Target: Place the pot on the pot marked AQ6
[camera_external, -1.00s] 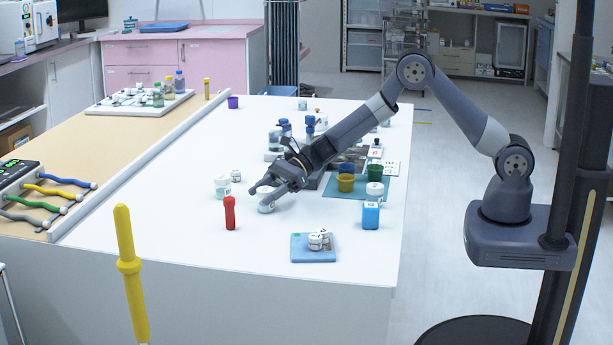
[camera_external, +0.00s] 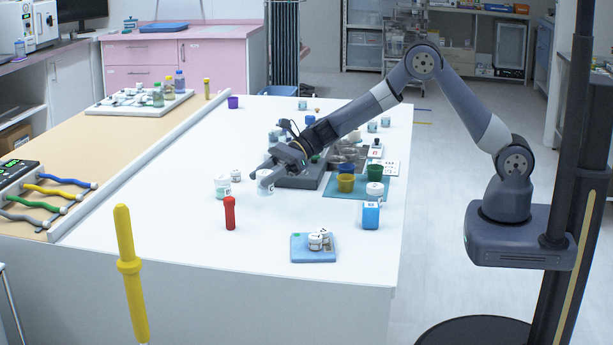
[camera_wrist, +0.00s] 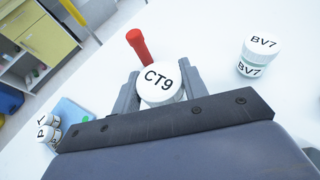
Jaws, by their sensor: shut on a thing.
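My gripper (camera_external: 268,170) is shut on a white-lidded pot marked CT9 (camera_wrist: 162,85). The held pot also shows in the external view (camera_external: 265,187), below my gripper and apparently raised off the white table. A pot marked BV7 (camera_wrist: 259,52) stands upright to its right in the wrist view; it seems to be the pot left of my gripper in the external view (camera_external: 222,187). A small white pot (camera_external: 236,176) stands just behind that one. I cannot read AQ6 on any pot in these frames.
A red tube (camera_external: 230,213) stands in front of my gripper. A blue tray (camera_external: 300,254) with small pots lies at the front. Colored cups on a teal mat (camera_external: 333,190) and a blue block (camera_external: 371,215) are to the right. The table's left middle is clear.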

